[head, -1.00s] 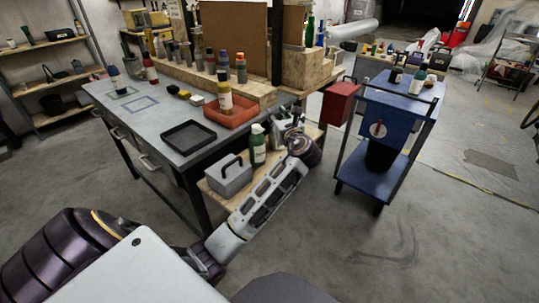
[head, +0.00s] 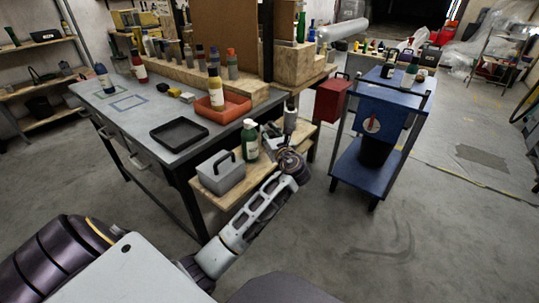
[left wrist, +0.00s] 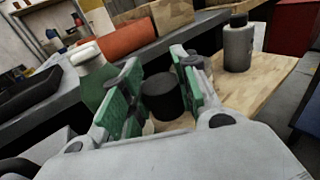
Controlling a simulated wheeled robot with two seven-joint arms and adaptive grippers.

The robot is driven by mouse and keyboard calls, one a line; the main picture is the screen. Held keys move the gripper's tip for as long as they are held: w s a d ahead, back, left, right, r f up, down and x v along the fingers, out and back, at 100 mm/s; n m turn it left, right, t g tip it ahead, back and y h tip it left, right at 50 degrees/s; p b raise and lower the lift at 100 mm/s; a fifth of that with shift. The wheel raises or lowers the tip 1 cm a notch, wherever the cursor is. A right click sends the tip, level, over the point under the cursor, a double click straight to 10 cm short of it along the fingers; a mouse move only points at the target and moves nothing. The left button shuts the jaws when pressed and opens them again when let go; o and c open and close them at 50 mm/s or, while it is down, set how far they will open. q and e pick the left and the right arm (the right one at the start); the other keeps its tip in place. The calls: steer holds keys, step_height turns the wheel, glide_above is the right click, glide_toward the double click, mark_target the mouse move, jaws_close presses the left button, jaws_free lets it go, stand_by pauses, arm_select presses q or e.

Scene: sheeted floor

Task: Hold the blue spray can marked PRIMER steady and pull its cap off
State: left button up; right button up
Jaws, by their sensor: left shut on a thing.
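My left gripper (head: 284,145) is over the low wooden shelf at the workbench's right end. In the left wrist view its green-padded fingers (left wrist: 158,95) are shut on a dark cylinder (left wrist: 161,99); I cannot tell if it is a cap or a whole can. A small blue can with a white band (head: 103,80) stands at the bench's far left, well away from this gripper. Its lettering is too small to read, so I cannot confirm PRIMER. My right gripper is not in view.
A green bottle (head: 250,141) and grey toolbox (head: 221,174) stand on the shelf beside my left gripper. A grey can with a black cap (left wrist: 238,46) is near its right side. The bench holds a black tray (head: 178,134) and orange tray (head: 224,109). A blue cart (head: 361,175) stands right.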

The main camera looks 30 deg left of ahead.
arm_select(q)
step_height(320, 180, down, 4)
steer(key=shift+f+b, duration=0.1)
steer(key=shift+b, duration=0.45)
steer(key=shift+f, duration=0.25)
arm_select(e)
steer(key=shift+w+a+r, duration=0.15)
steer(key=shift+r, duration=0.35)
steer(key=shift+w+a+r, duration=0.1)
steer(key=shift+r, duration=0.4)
arm_select(q)
steer(key=shift+f+b, duration=0.35)
steer(key=shift+f, duration=0.35)
steer(key=shift+f+b, duration=0.35)
steer(key=shift+f, duration=0.9)
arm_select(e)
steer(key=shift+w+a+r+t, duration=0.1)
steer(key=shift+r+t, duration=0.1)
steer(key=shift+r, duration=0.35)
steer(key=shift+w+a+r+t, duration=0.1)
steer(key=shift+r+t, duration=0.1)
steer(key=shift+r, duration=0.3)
arm_select(q)
steer(key=shift+f, duration=0.1)
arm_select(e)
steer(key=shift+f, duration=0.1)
